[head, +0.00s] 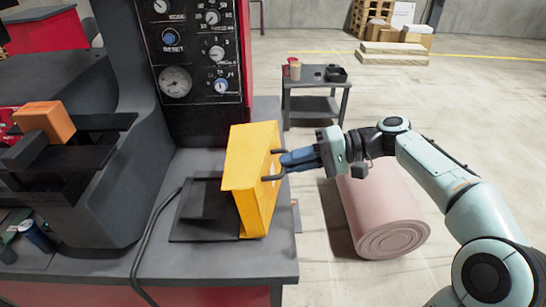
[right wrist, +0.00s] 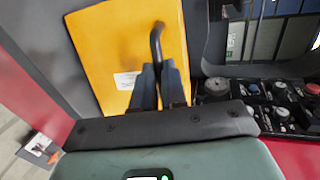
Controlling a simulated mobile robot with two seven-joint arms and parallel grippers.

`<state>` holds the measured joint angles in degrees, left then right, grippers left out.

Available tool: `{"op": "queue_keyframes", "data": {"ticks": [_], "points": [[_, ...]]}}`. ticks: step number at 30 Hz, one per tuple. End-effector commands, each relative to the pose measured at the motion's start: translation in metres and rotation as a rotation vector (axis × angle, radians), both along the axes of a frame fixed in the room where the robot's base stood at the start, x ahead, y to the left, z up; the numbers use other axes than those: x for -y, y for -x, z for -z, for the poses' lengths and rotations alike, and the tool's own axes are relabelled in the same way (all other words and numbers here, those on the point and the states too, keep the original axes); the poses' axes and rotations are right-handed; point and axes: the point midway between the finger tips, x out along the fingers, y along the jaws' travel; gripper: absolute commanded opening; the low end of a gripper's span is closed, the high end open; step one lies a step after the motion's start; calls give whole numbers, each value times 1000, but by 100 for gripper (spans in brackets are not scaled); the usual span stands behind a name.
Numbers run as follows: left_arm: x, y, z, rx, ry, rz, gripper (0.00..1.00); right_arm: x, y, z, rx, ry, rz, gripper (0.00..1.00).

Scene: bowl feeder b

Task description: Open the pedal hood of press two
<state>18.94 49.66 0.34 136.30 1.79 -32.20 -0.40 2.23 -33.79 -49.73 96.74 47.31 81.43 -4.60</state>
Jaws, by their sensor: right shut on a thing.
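The yellow pedal hood (head: 247,170) stands tilted up at the right edge of the dark press bench, over a black pedal plate (head: 200,222). In the right wrist view the hood's yellow face (right wrist: 120,50) bears a white label and a dark bar handle (right wrist: 155,42). My right gripper (head: 285,168) comes in from the right and is shut on the handle; its blue fingers (right wrist: 158,80) close around the bar. The fingers partly hide the handle. My left gripper is not in view.
The press panel (head: 195,45) with gauge and knobs rises behind the hood. A black cable (head: 148,235) runs along the bench. An orange block (head: 45,120) lies at left. A small trolley (head: 315,95) and a pink roll (head: 385,215) stand on the floor at right.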

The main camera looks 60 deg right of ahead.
Motion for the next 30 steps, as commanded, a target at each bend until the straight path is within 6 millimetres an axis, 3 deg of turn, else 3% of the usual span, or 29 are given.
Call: {"op": "queue_keyframes", "data": {"ticks": [1,9,26,27,29,30], "points": [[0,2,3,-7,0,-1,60,0,2,10,-18,-5,-10,0],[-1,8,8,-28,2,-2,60,6,15,25,-29,-30,-12,0],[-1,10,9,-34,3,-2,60,7,18,30,-33,-36,-18,0],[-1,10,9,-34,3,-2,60,7,18,30,-33,-36,-18,16],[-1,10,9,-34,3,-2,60,7,18,29,-33,-37,-17,35],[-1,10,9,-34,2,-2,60,8,18,29,-32,-37,-15,38]]}}
